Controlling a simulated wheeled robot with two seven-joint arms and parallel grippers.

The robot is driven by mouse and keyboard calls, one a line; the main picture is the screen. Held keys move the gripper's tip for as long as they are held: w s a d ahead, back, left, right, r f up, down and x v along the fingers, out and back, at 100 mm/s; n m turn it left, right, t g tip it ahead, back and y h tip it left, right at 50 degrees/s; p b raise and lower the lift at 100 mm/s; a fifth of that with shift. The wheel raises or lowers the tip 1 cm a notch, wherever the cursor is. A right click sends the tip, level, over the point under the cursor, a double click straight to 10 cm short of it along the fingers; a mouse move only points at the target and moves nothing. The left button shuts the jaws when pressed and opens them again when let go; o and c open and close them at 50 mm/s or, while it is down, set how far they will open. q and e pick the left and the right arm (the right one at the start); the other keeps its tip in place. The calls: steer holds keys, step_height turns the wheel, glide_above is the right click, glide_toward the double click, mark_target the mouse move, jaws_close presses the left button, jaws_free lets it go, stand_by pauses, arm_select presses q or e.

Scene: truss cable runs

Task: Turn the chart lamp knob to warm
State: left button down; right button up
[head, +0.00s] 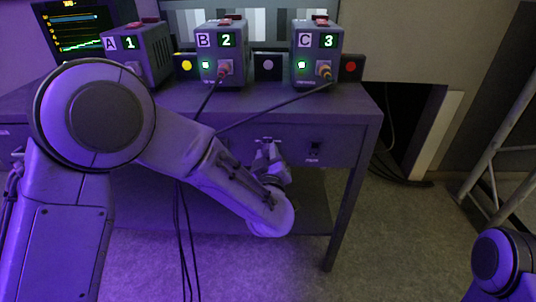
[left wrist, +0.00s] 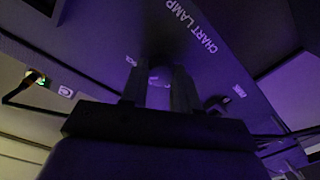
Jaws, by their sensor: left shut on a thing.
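The chart lamp knob (left wrist: 159,77) is a small pale piece on the desk's front panel, in the left wrist view. The white words CHART LAMP stand beside it, with a small label on each side, too blurred to read surely. My left gripper (left wrist: 160,90) has its two fingers on either side of the knob and is shut on it. In the head view my left gripper (head: 268,156) is at the desk's front panel and hides the knob. The knob's pointing direction cannot be told. My right gripper is out of view.
The desk (head: 345,118) carries boxes A (head: 140,55), B (head: 225,54) and C (head: 316,53). Dark cables (head: 262,110) run from boxes B and C over the front edge, near my left arm.

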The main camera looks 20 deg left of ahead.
arm_select(q)
steer(key=n+p, duration=0.1)
steer(key=n, duration=0.3)
steer(key=shift+n, duration=2.1)
steer(key=c, duration=0.8)
jaws_free()
steer(key=p+v, duration=0.1)
steer(key=v, duration=0.9)
steer(key=shift+s+r, duration=0.2)
steer(key=shift+s, duration=0.1)
